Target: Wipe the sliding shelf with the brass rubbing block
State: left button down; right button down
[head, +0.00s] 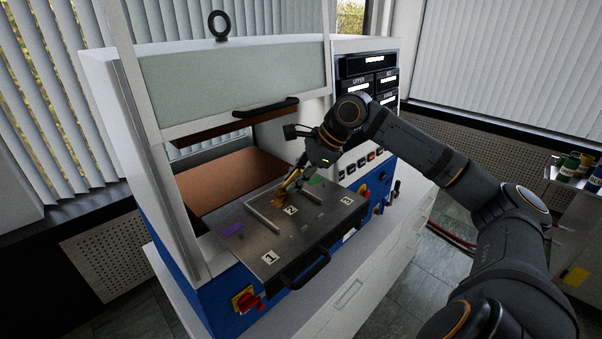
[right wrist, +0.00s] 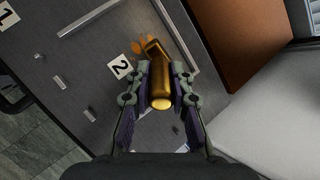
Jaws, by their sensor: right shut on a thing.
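The sliding shelf (head: 256,241) is pulled out of the press, a grey metal plate with tags 1, 2 and 3 and two raised rails. It also fills much of the right wrist view (right wrist: 75,68). My right gripper (head: 293,181) is over the shelf's middle, between the rails. It is shut on the brass rubbing block (right wrist: 160,73), which is gold and points down toward the shelf. I cannot tell if the block touches the surface. An orange-brown stain (right wrist: 138,45) lies beside the block's far end, near tag 2 (right wrist: 122,67). My left gripper is not in view.
The press's raised door (head: 235,85) hangs behind, and a copper-coloured plate (head: 225,178) lies inside. A black handle (head: 304,270) is at the shelf's front. A cart with jars (head: 571,166) stands at the right.

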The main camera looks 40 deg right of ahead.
aim_at(285, 206)
jog(key=shift+a, duration=0.15)
jog(key=shift+s+a+r+p, duration=0.1)
jog(key=shift+a+r+p, duration=0.05)
jog(key=shift+a+p, duration=1.1)
jog(key=shift+a, duration=0.5)
jog(key=shift+f, duration=0.2)
jog(key=shift+d, duration=0.1)
jog(key=shift+r+p, duration=0.2)
jog(key=shift+p, duration=0.15)
notch_tip(285, 206, up, 6)
jog(key=p, duration=0.5)
jog(key=shift+f+p, duration=0.15)
jog(key=shift+p, duration=0.15)
